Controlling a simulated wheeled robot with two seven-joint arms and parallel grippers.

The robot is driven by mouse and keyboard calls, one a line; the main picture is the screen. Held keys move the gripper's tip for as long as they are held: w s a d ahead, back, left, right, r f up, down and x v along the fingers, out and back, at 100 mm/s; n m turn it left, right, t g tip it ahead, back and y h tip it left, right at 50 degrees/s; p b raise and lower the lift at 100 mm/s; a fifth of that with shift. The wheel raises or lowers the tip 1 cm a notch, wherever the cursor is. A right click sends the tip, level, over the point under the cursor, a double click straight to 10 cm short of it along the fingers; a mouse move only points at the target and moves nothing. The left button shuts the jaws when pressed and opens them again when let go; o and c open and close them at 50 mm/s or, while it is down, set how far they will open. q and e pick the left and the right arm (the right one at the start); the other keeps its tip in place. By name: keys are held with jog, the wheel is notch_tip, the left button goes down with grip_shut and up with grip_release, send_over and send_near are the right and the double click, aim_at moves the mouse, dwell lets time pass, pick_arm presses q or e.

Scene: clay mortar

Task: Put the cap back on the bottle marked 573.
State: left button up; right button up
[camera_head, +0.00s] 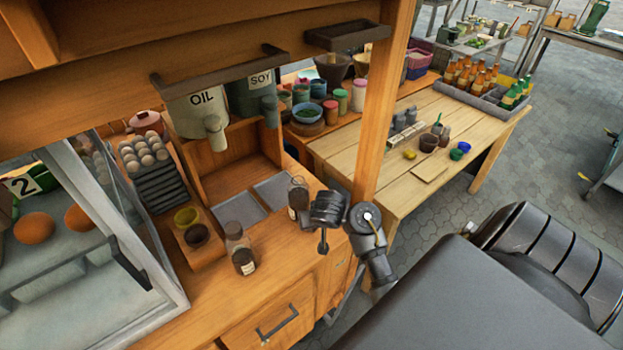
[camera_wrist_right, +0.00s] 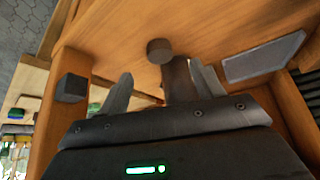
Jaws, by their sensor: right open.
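One bottle (camera_head: 240,252) with dark contents and a pale label stands near the counter's front edge; its top looks clear. A second, darker bottle (camera_head: 298,200) stands farther right, just left of my right gripper (camera_head: 326,212). The numbers on both labels are too small to read. In the right wrist view, my right gripper (camera_wrist_right: 163,88) is open, with a dark upright shape ending in a round grey disc (camera_wrist_right: 160,50) showing between its fingers. I cannot tell whether that is a capped bottle or whether it touches the fingers. No loose cap is clearly identifiable. My left gripper is not in view.
A wooden post (camera_head: 380,125) rises close behind my right gripper. Metal trays (camera_head: 238,210), a holder with cups (camera_head: 195,237) and an egg rack (camera_head: 155,175) sit to the left. A glass case (camera_head: 160,275) closes off the far left. A wooden table (camera_head: 375,150) stands beyond.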

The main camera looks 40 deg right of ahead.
jog(key=shift+x, duration=0.85)
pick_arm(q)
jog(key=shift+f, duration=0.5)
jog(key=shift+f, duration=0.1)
pick_arm(e)
jog(key=b+x, duration=0.4)
jog(key=x, duration=0.1)
jog(key=shift+w+d+f, duration=0.1)
jog(key=shift+f, duration=0.05)
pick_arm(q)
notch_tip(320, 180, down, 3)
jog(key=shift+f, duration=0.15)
pick_arm(e)
jog(key=shift+c, duration=0.3)
jog(key=c, duration=1)
